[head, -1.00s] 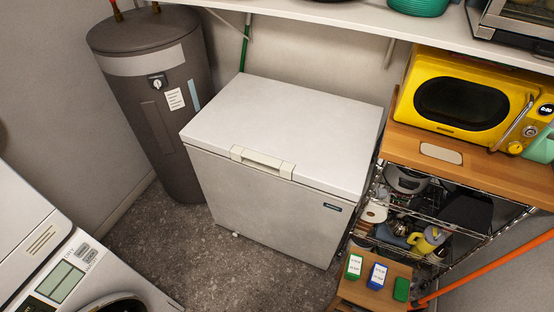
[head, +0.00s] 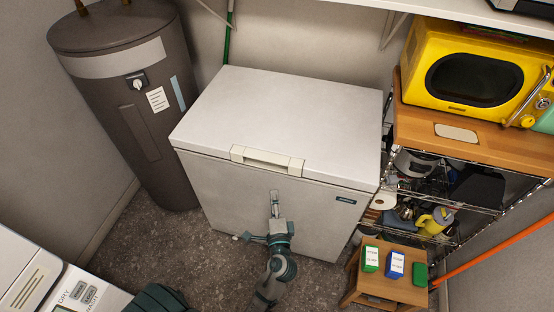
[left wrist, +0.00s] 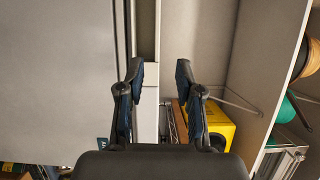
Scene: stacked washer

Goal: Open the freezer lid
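The white chest freezer (head: 235,190) stands against the back wall. Its lid (head: 290,110) is down and shut. The cream handle (head: 266,160) sits at the middle of the lid's front edge. My left gripper (head: 275,193) is in front of the freezer's front face, just below the handle. In the left wrist view the gripper (left wrist: 159,72) is open, its two dark fingers apart with nothing held between them. The freezer's pale front (left wrist: 60,70) fills the left of that view, and a pale upright strip lies beyond the fingertips. My right gripper is not in view.
A grey water heater (head: 130,100) stands left of the freezer. A wire rack with a wooden top (head: 455,140) and yellow microwave (head: 480,75) stands close on the right. A small wooden stool (head: 385,288) is at front right. A shelf (head: 480,15) hangs above.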

